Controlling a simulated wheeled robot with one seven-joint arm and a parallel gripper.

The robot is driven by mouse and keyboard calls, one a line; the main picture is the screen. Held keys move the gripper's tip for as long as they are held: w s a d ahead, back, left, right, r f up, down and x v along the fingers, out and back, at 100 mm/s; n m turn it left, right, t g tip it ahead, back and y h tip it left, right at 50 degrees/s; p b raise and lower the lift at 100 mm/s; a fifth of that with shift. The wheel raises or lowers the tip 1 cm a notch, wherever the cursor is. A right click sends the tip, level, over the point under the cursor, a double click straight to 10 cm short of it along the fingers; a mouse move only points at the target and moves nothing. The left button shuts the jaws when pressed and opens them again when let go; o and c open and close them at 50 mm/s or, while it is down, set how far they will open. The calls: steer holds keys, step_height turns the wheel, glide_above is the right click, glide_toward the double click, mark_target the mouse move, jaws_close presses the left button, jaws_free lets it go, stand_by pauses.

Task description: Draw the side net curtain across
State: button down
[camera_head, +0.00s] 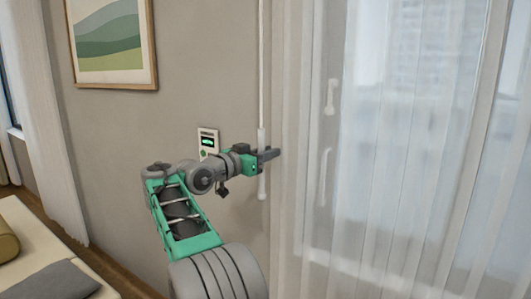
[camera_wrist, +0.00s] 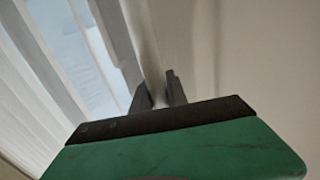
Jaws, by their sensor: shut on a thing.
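The side net curtain (camera_head: 385,200) is sheer and white and hangs in long folds over the right part of the head view, in front of a tall window. Its left edge hangs close beside the wand. A thin white wand (camera_head: 262,70) hangs straight down there, with a thicker grip (camera_head: 262,185) at its lower end. In the wrist view, the fingers of my gripper (camera_wrist: 160,95) point up beside the curtain folds (camera_wrist: 112,45); the held part is blurred and hard to make out.
A small wall panel with a green display (camera_head: 208,141) sits on the beige wall just left of my gripper. A framed picture (camera_head: 112,45) hangs above. A white window handle (camera_head: 331,97) shows through the net. A bed (camera_head: 30,240) stands at lower left.

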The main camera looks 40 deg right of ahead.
steer(key=shift+r, duration=0.25)
steer(key=c, duration=1.8)
jaws_free()
steer(key=shift+w, duration=0.1)
steer(key=shift+o, duration=0.9)
steer(key=shift+w+d+f, duration=0.1)
steer(key=shift+d, duration=0.05)
steer(key=o, duration=0.3)
steer(key=shift+f, duration=0.1)
